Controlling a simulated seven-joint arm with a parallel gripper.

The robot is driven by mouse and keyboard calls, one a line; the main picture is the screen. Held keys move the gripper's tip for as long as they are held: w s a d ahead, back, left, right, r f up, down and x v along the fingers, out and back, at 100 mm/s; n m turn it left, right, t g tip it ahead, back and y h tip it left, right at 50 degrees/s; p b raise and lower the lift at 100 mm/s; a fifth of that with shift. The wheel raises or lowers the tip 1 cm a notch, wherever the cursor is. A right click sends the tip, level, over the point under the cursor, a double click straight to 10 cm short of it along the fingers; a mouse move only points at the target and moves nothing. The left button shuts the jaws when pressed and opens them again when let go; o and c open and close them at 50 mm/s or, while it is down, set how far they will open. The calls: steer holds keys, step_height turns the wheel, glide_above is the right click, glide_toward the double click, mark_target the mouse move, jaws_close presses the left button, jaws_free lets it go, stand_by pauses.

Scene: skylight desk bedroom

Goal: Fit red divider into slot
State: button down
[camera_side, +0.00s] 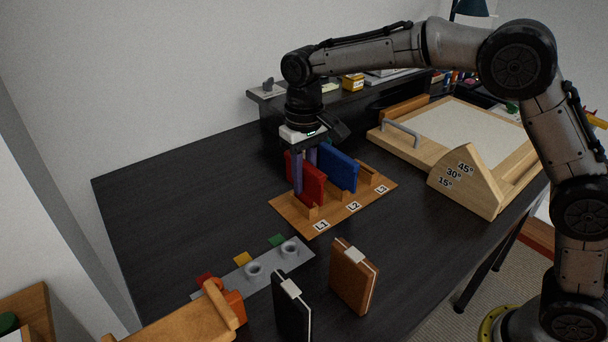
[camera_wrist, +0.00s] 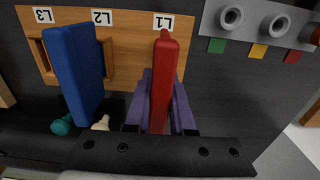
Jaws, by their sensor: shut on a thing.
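The red divider (camera_side: 314,187) stands upright at the L1 end of the wooden slot base (camera_side: 287,200); it also shows in the wrist view (camera_wrist: 164,75). My gripper (camera_side: 304,176) is above the base, its purple fingers (camera_wrist: 162,108) shut on the red divider from both sides. The divider is roughly in line with the L1 label (camera_wrist: 163,22). Its lower edge is partly hidden by a wooden holder, so I cannot tell how deep it sits. A blue divider (camera_side: 339,168) stands upright in the L2 slot. The L3 slot (camera_side: 369,176) looks empty.
A grey strip (camera_side: 268,262) with cups and coloured squares lies in front of the base. Black (camera_side: 289,305) and brown (camera_side: 352,277) upright books stand nearer. A wooden drawing board (camera_side: 460,130) is at right. The desk's left side is clear.

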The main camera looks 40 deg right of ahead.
steer(key=shift+f, duration=0.75)
steer(key=c, duration=0.7)
jaws_free()
step_height(320, 180, up, 14)
steer(key=shift+f, duration=0.1)
